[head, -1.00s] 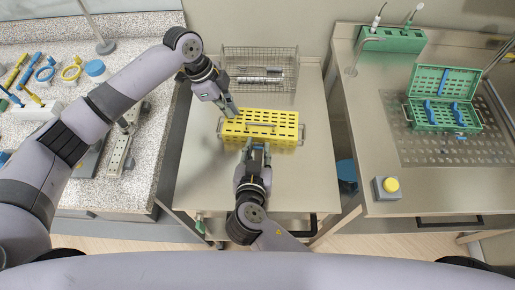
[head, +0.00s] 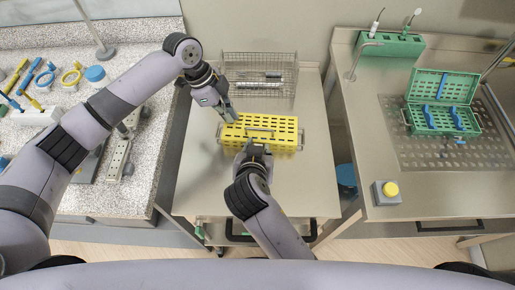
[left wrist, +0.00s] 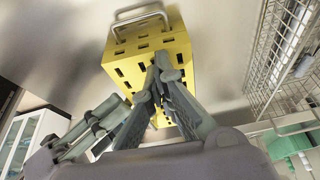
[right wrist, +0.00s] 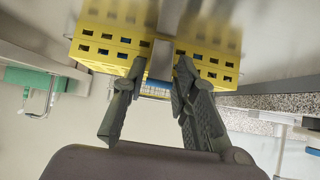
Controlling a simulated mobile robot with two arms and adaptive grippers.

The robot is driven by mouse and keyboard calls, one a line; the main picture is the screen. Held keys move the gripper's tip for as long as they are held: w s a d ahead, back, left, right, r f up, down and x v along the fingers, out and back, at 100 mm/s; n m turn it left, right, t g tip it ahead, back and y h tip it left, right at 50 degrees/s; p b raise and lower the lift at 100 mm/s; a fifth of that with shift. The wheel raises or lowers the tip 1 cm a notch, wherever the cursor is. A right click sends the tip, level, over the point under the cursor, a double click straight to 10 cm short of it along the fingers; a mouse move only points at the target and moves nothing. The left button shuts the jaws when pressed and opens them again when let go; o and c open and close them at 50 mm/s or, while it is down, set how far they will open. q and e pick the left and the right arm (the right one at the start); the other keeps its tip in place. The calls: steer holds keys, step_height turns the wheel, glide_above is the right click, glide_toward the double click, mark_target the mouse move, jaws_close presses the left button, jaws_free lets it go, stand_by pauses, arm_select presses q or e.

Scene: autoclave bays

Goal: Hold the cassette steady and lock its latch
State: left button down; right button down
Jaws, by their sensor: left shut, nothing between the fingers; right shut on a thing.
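My right gripper (head: 256,150) is at the cassette's front side. In the right wrist view my right gripper (right wrist: 160,74) has its fingers on both sides of the grey latch (right wrist: 161,60) at the cassette's edge; the exact contact is partly hidden.
A wire basket (head: 260,66) stands behind the cassette. On the right bench are an open green cassette (head: 432,121), a green holder (head: 400,44) and a yellow button box (head: 387,193). The middle bench's front is clear.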

steer(key=c, duration=1.4)
jaws_free()
steer(key=shift+c, duration=0.2)
steer(key=shift+s+r, duration=0.1)
steer(key=shift+s, duration=0.1)
steer(key=s, duration=0.8)
steer(key=s+a, duration=0.1)
steer(key=s, duration=0.3)
steer(key=shift+s+r, duration=0.3)
steer(key=shift+s, duration=0.05)
